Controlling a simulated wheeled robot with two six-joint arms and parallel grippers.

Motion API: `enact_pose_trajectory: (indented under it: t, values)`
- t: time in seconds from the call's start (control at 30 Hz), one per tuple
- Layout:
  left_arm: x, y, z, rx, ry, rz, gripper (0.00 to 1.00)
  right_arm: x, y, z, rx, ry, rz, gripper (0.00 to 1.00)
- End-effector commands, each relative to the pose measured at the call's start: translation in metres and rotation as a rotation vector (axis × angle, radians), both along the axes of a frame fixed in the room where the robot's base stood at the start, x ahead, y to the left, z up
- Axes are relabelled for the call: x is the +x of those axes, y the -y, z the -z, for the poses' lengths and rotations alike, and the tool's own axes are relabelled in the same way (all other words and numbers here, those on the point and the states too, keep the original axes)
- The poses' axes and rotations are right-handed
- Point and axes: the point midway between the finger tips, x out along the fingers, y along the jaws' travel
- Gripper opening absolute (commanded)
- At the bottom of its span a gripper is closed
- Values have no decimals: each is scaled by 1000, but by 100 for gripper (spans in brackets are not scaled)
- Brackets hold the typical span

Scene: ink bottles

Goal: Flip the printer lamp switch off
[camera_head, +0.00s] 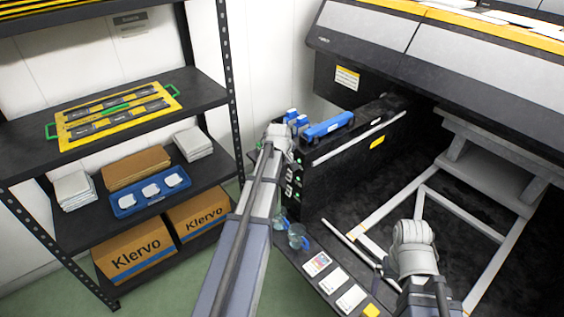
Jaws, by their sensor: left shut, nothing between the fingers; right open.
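The large dark printer (480,70) with yellow trim fills the right side. On the end face of its black side unit is a column of small switches (291,180) with white and green parts; I cannot read their labels or tell which is the lamp switch or how it is set. My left gripper (284,148) is shut and empty, just above and left of this column; its wrist hides the fingertips and part of the panel, so contact cannot be told. My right gripper (419,206) is open and empty, low in front of the printer's frame.
Blue bottles or parts (328,126) lie on top of the side unit. Clear containers (298,236) and several cards (334,281) are on the low ledge. A dark shelf rack (110,100) stands left, holding a yellow tray (160,91), a blue tray (122,202) and Klervo boxes (134,249).

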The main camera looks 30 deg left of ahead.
Motion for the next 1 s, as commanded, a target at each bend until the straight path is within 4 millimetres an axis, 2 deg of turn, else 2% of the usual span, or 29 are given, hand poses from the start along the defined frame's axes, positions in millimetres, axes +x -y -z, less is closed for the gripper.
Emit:
enact_pose_trajectory:
  t: [0.17, 0.3, 1.0]
  values:
    - [-1, 0, 0, 0, 1, 0, 0, 0, 0, 0, 0, 0, 0, 100]
    - [0, 1, 8, -22, 52, 0, 0, 0, 0, 14, 0, 0, 0, 100]
    - [3, 2, -14, -26, 61, 2, 0, 0, 0, -8, 0, 0, 0, 100]
